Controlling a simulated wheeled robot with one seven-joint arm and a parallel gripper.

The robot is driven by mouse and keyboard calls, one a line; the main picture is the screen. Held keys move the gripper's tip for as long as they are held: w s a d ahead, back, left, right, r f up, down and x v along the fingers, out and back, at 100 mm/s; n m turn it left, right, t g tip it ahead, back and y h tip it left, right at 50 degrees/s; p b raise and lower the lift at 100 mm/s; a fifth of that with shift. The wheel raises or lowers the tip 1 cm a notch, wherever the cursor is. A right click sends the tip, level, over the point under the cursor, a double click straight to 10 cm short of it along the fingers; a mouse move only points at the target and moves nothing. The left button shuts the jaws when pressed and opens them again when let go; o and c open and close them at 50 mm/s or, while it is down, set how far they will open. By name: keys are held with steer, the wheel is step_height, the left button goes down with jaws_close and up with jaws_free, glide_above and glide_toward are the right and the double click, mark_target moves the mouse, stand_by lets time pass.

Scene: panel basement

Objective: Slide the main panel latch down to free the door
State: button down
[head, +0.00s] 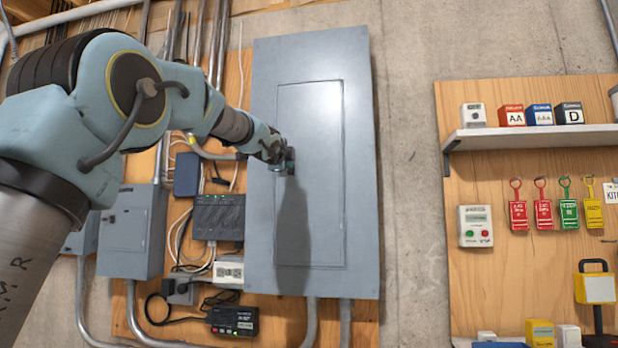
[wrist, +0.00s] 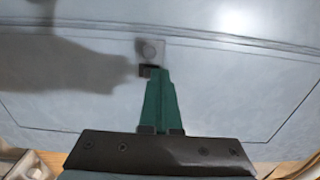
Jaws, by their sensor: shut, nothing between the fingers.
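The main panel (head: 262,215) is a tall grey metal cabinet on the wall in the head view, with its door (head: 322,215) closed flush. The latch (wrist: 151,50) shows in the wrist view as a small grey plate with a round spot, near the door's edge. A small dark part sits just under the plate. My gripper (wrist: 155,72) has green fingers, shut together and empty, with their tips at the lower edge of the latch. I cannot tell whether they touch it. In the head view my gripper (head: 290,160) is at the door's left edge and hides the latch.
Grey boxes (head: 133,230), black devices (head: 218,216) and loose cables lie left of the panel. A shelf (head: 545,136) and coloured tags (head: 542,205) are on a wooden board at the right. Bare concrete wall separates the panel and that board.

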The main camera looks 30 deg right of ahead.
steer(key=shift+f, duration=0.15)
steer(key=shift+r, duration=0.3)
stand_by(0.5)
steer(key=b+v, duration=0.1)
steer(key=v, duration=0.6)
steer(key=shift+b, duration=0.3)
stand_by(0.5)
